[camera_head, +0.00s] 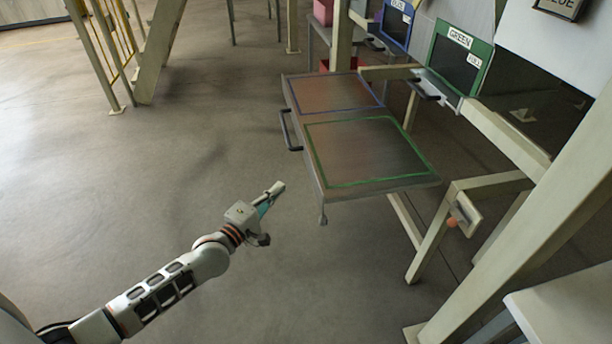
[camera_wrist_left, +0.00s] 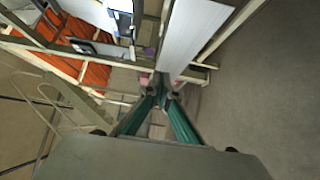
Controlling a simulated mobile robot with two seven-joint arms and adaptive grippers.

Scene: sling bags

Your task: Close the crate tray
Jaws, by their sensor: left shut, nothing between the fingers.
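The crate tray (camera_head: 360,188) is a flat brown panel with a blue outlined square and a green outlined square on it. It stands pulled out to the left from a pale frame. A dark handle (camera_head: 288,131) is on its left edge. My left gripper (camera_head: 278,187) is shut and empty, to the left of and below the tray's near left corner, apart from the handle. The left wrist view also shows the gripper's fingers (camera_wrist_left: 164,95) together with nothing between them. My right gripper is in neither view.
A green-framed panel marked GREEN (camera_head: 459,58) and a blue-framed panel (camera_head: 396,22) stand behind the tray. A beige post (camera_head: 520,215) rises at the right. A yellow-railed stair (camera_head: 112,50) stands at the upper left. The floor left of the tray is clear.

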